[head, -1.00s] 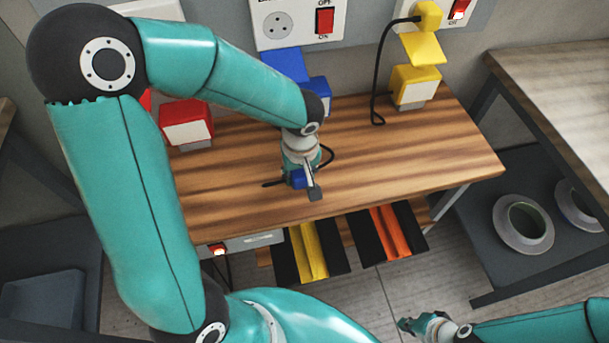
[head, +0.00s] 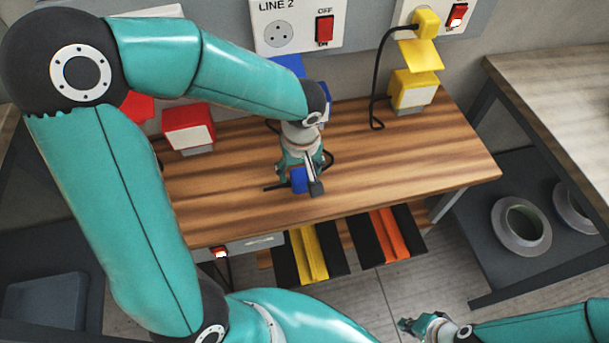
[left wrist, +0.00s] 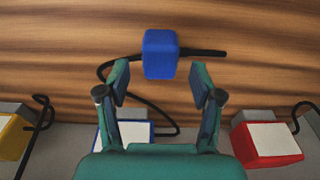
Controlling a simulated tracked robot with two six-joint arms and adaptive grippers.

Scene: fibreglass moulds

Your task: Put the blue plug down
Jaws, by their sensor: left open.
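The blue plug (head: 298,181) lies on the wooden bench (head: 420,165), with its black cable running beside it. In the left wrist view the whole blue plug (left wrist: 160,54) shows just beyond my fingertips, with bare wood around it. My left gripper (left wrist: 160,84) is open, one finger on each side of the plug's line, with visible gaps and nothing held. In the head view my left gripper (head: 307,178) is over the plug and partly hides it. My right gripper (head: 408,325) is low at the bottom right, away from the bench; its jaws are too small to read.
Behind my left arm stands a blue box (head: 288,66), partly hidden. A red box (head: 188,125) is at left and a yellow box (head: 413,88) at right. A yellow plug (head: 427,22) sits in a wall socket. The bench's right part is clear.

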